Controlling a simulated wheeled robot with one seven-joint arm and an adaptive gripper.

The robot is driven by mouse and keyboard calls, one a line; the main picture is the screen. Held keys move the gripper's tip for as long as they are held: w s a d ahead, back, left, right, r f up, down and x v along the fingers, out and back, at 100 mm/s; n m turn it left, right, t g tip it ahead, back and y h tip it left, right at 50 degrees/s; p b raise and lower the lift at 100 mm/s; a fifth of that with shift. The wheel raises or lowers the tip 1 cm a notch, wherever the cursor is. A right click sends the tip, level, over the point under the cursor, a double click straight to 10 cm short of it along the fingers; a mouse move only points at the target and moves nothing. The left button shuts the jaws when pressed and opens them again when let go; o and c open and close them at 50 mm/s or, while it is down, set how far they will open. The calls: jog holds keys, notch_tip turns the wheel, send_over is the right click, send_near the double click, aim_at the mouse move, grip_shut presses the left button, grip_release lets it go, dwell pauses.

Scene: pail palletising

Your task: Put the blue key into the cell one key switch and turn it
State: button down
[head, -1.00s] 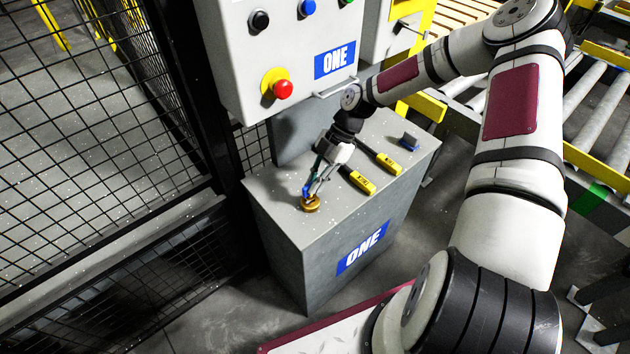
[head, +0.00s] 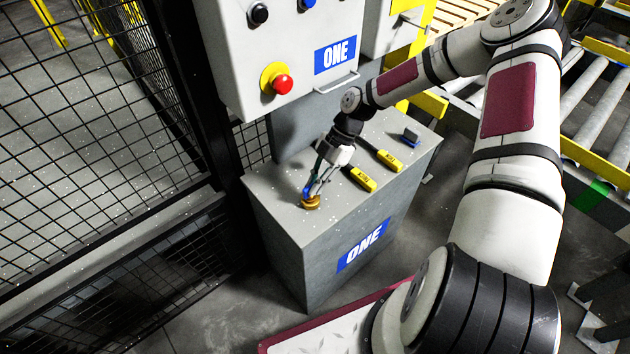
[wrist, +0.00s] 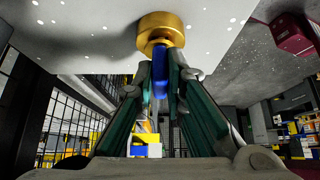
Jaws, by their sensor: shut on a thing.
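The blue key (wrist: 160,82) is between the fingertips of my gripper (wrist: 161,75) in the wrist view, and my gripper is shut on it. The brass key switch (wrist: 160,32) sits on the grey cabinet top, and the key's end meets it. Whether the key is seated inside cannot be told. In the head view my gripper (head: 311,190) points down at the switch (head: 311,203) near the front left of the cabinet (head: 285,215), which carries a blue ONE label (head: 362,246).
Two yellow-tagged items (head: 360,179) (head: 388,160) and a small dark blue block (head: 410,138) lie on the cabinet top to the right. A control panel with a red button (head: 282,84) stands behind. A mesh fence (head: 110,130) is at the left.

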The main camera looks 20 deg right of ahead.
jog(key=shift+f, duration=0.25)
jog(key=c, duration=1.6)
grip_release()
jog(key=shift+o, duration=0.2)
jog(key=v, duration=1.2)
jog(key=shift+c, duration=0.6)
